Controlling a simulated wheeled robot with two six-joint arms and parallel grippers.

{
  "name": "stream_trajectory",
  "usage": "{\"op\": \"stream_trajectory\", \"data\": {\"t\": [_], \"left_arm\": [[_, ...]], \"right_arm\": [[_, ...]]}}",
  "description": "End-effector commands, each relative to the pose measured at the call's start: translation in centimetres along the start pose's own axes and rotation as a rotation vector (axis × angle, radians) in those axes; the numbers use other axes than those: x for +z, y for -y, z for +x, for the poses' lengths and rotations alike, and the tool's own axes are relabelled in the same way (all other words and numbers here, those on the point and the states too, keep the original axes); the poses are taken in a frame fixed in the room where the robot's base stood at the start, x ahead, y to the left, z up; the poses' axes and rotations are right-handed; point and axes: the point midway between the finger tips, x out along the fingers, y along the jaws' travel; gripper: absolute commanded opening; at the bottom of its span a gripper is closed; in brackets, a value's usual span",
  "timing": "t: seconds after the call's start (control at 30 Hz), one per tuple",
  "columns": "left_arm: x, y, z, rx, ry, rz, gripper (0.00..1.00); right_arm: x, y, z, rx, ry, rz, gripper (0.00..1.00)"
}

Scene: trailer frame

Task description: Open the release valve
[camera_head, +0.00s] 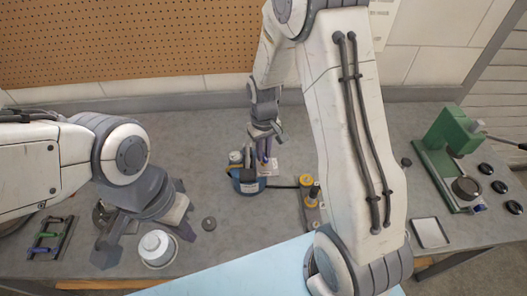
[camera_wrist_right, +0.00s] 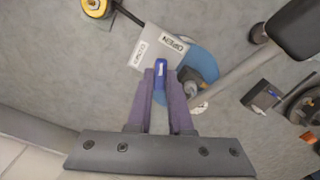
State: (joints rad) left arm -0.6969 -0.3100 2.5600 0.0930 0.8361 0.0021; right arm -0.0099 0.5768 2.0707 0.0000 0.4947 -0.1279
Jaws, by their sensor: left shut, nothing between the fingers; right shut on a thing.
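The release valve is a round blue body (camera_head: 247,183) on the bench, with a white placard (camera_wrist_right: 160,48) beside it that reads OPEN on one part; a second label on it is harder to read. A small blue lever (camera_wrist_right: 159,67) stands over the placard. My right gripper (camera_wrist_right: 160,78) is shut on this blue lever, its purple fingers on either side. In the head view my right gripper (camera_head: 265,152) reaches down to the valve from behind. My left gripper (camera_head: 147,222) is shut and empty, low over the bench's left side, close to a white-capped jar.
The white-capped jar (camera_head: 157,246) stands at front left, near a rack of coloured tools (camera_head: 50,238). A yellow-topped fitting (camera_head: 306,184) is joined to the valve by a dark rod. A green press (camera_head: 447,150) and a grey tray (camera_head: 430,233) are at right.

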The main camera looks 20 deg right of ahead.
Motion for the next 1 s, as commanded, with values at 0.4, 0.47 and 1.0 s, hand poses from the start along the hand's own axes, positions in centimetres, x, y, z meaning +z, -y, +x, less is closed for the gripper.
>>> {"op": "stream_trajectory", "data": {"t": [0.4,0.47,1.0], "left_arm": [[0.00,0.00,-0.07,0.000,0.000,0.000,0.00],[0.00,0.00,-0.07,0.000,0.000,0.000,0.00],[0.00,-0.01,-0.08,0.000,0.000,0.000,0.00]], "right_arm": [[-0.12,-0.03,-0.13,0.000,-0.003,0.305,0.00],[-0.12,-0.03,-0.14,0.000,-0.004,0.334,0.00],[-0.16,-0.04,-0.15,0.000,-0.005,0.420,0.00]]}}
